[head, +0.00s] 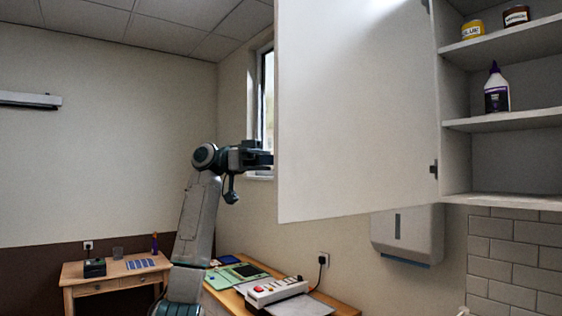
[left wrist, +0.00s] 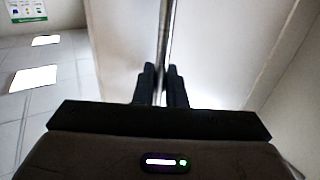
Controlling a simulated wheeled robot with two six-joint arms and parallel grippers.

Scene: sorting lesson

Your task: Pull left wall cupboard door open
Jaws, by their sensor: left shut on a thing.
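The left wall cupboard door (head: 355,110) stands wide open, a white panel swung out toward the left, hinged at the cupboard's left side. My left gripper (head: 262,158) is at the door's free edge, partly hidden behind it in the head view. In the left wrist view my left gripper (left wrist: 160,90) is shut on the upright metal door handle (left wrist: 166,35), with a dark finger on each side of it. The door also shows behind the handle (left wrist: 225,50). The handle is hidden in the head view. My right gripper is not in view.
The open cupboard's shelves (head: 505,121) hold a white bottle (head: 496,92) and two jars. A paper towel dispenser (head: 408,232) hangs below the door. A wooden desk (head: 340,308) with a white device (head: 275,291) stands below. A small table (head: 115,282) stands far left.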

